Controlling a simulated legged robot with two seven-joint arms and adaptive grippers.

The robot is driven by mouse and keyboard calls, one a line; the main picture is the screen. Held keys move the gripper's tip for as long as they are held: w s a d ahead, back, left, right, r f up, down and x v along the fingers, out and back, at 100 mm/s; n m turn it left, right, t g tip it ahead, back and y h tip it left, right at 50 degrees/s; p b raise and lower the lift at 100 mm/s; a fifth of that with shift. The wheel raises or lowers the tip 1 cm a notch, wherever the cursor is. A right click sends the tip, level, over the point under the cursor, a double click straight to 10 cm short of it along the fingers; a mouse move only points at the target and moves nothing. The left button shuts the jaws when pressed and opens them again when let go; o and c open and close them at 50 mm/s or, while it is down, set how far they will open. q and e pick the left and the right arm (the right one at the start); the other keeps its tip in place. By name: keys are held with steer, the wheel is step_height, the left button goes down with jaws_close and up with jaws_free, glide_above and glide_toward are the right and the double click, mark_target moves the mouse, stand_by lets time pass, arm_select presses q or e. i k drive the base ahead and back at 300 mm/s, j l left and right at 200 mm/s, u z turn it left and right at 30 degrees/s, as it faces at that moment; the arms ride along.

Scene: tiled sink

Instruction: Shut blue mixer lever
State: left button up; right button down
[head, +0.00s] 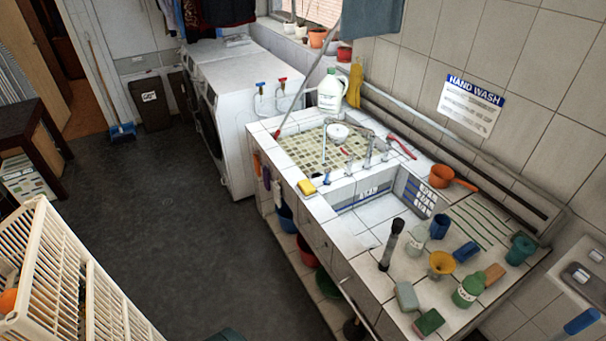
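The sink's metal mixer taps (368,153) stand on the tiled counter between the mosaic basin and the white basin. A small blue piece (327,178) shows at the near end of this tap group, and a small red piece (345,152) shows farther back. They are too small for me to tell whether either is a lever, or how it is turned. A separate blue-handled tap (260,86) and a red-handled tap (282,81) are by the white washing machine. Neither of my grippers is in view.
A cream plastic crate (60,265) stands at lower left. The dark floor (160,200) between is clear.

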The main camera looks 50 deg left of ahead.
mark_target(328, 172)
steer(key=u, duration=1.45)
steer(key=z, duration=0.25)
steer(key=i+j+z, duration=0.15)
steer(key=z, duration=0.25)
steer(key=i+j+z, duration=0.1)
steer(key=j+z, duration=0.3)
steer(key=i+j+z, duration=0.1)
steer(key=z, duration=0.35)
steer(key=j, duration=0.1)
